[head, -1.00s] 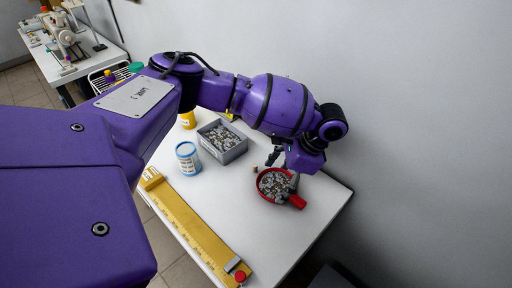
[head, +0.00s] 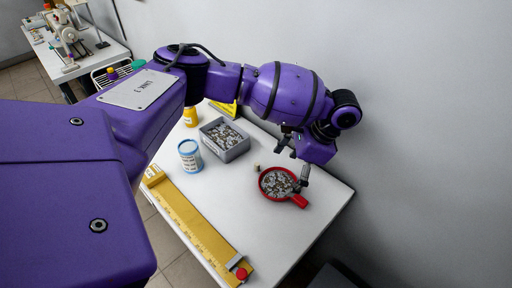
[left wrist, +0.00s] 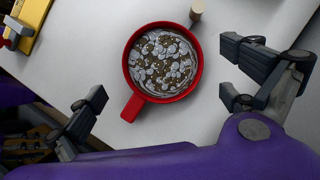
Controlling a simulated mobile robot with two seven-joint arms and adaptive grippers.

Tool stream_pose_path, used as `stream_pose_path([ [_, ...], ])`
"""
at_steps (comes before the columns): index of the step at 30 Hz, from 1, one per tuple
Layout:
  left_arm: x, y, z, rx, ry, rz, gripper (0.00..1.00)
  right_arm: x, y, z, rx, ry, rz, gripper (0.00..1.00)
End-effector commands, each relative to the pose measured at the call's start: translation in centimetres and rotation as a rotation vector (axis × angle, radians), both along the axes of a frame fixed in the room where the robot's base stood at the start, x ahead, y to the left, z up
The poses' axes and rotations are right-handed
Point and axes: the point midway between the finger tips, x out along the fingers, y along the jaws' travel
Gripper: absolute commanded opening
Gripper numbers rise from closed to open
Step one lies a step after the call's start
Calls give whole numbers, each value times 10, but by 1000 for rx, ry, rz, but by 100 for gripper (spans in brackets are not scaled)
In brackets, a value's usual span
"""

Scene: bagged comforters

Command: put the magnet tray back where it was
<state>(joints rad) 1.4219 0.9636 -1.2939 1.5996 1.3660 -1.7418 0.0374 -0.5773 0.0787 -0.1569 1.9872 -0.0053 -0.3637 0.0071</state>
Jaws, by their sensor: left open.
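The magnet tray is a round red dish (head: 277,184) with a short handle, full of small metallic pieces. It stands on the white table near its right end. It also shows in the left wrist view (left wrist: 133,88), with its handle pointing down and left. My left gripper (head: 292,163) is open above the far side of the tray, its fingers apart and empty. In the left wrist view its two fingers (left wrist: 165,95) spread to either side below the tray. My right gripper is in neither view.
A grey bin of metallic pieces (head: 241,148), a blue-and-white tin (head: 189,156) and a yellow jar (head: 190,117) stand left of the tray. A small cork-like piece (head: 257,167) is close to the tray. A yellow ruler (head: 190,220) lies along the front edge. A wall rises behind.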

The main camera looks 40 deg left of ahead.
Motion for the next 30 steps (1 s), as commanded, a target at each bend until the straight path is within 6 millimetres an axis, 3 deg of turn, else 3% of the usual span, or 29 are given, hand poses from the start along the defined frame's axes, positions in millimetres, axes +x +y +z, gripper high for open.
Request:
stream_pose_path([
  [6,13,-17,46,-2,-5,-1,100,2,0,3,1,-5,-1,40],
  [12,19,-26,69,-1,-4,-1,100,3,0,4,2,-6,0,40],
  [30,20,-28,75,-1,-2,0,100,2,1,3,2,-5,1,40],
])
